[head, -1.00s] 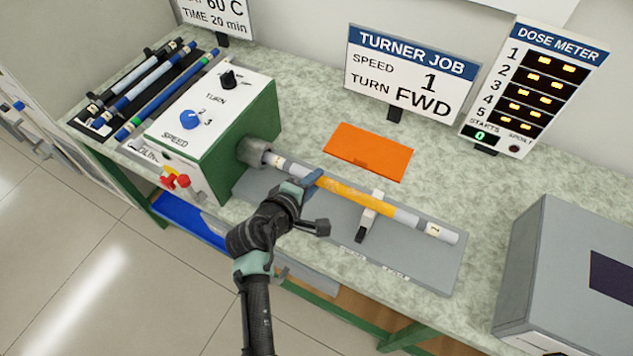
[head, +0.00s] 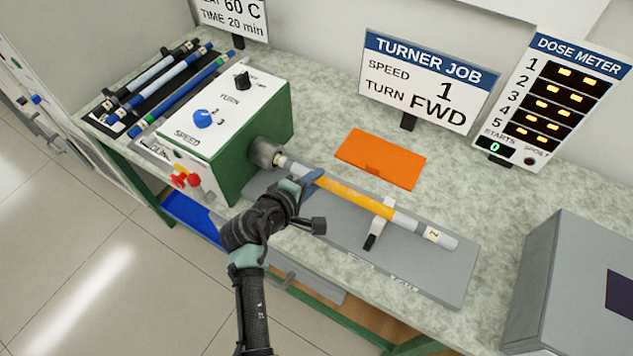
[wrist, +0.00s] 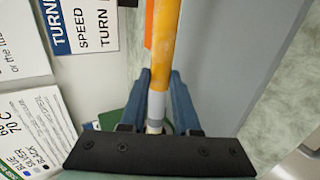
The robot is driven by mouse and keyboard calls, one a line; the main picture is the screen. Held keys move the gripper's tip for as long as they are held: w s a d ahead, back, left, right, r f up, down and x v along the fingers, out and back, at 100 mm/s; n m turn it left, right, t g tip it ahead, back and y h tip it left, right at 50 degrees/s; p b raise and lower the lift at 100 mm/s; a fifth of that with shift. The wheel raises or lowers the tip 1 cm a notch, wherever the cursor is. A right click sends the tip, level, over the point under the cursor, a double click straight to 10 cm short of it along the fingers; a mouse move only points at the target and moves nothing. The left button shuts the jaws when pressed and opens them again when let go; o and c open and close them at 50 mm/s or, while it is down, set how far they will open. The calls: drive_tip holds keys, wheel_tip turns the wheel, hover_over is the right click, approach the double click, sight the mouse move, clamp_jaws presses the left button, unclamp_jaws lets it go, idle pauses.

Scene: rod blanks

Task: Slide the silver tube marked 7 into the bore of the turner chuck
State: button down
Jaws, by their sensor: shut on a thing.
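The silver tube (head: 408,221) has a long yellow-orange middle and a pale label near its right end, its mark small and hard to read. It lies level over the grey bed of the turner, crossing a white rest (head: 385,209). Its left end meets the mouth of the grey turner chuck (head: 264,153); how deep it sits in the bore I cannot tell. My gripper (head: 311,182) is shut on the tube near the chuck end. In the wrist view the tube (wrist: 160,60) runs between the blue fingers of my gripper (wrist: 160,105).
The green and white turner box (head: 225,120) carries the chuck. An orange mat (head: 381,158) lies behind the tube. A rack with several rods (head: 165,85) is at the left, and a grey box (head: 580,285) stands at the right. Signs stand along the back.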

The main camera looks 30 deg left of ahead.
drive_tip(key=shift+a, duration=0.25)
drive_tip(key=c, duration=0.6)
unclamp_jaws()
drive_tip(key=shift+o, duration=0.2)
drive_tip(key=shift+s, duration=0.1)
drive_tip(key=v, duration=1.3)
